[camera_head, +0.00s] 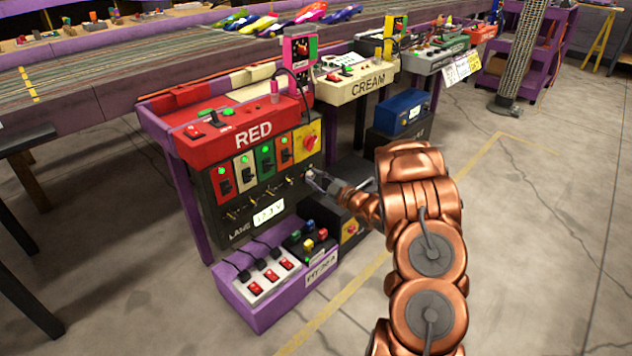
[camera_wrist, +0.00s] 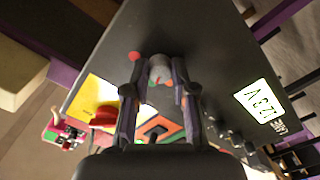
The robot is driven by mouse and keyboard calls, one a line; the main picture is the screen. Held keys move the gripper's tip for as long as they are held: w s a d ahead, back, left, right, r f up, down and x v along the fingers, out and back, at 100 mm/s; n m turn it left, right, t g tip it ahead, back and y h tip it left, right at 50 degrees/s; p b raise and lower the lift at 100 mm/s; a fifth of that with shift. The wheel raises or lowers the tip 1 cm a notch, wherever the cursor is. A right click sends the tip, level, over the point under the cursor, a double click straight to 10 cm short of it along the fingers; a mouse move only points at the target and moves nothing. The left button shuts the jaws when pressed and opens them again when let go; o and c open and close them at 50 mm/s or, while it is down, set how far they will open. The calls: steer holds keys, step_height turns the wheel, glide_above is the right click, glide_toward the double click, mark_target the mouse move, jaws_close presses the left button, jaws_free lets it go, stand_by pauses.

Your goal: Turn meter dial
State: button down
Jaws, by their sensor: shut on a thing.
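A round grey dial knob (camera_wrist: 160,66) with a small red mark sits on the dark front panel (camera_wrist: 215,40). My gripper (camera_wrist: 159,78) has one finger on each side of the knob and is shut on it. In the head view my gripper (camera_head: 316,181) reaches the right side of the panel (camera_head: 225,227) below the RED console, and the knob is hard to make out there. A white meter display (camera_head: 268,213) with dark digits is lower on the same panel; it also shows in the wrist view (camera_wrist: 258,101).
A yellow plate with a red rotary switch (camera_head: 307,141) is just above my gripper. Coloured toggle switches (camera_head: 244,170) line the panel. A purple box (camera_head: 270,299) with red switches stands below. Open floor (camera_head: 540,260) lies to the right.

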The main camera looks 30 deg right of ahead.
steer(key=shift+a, duration=0.1)
stand_by(0.3)
steer(key=c, duration=1)
jaws_free()
steer(key=shift+o, duration=0.2)
steer(key=shift+s, duration=0.1)
steer(key=v, duration=1.1)
steer(key=shift+s, duration=0.4)
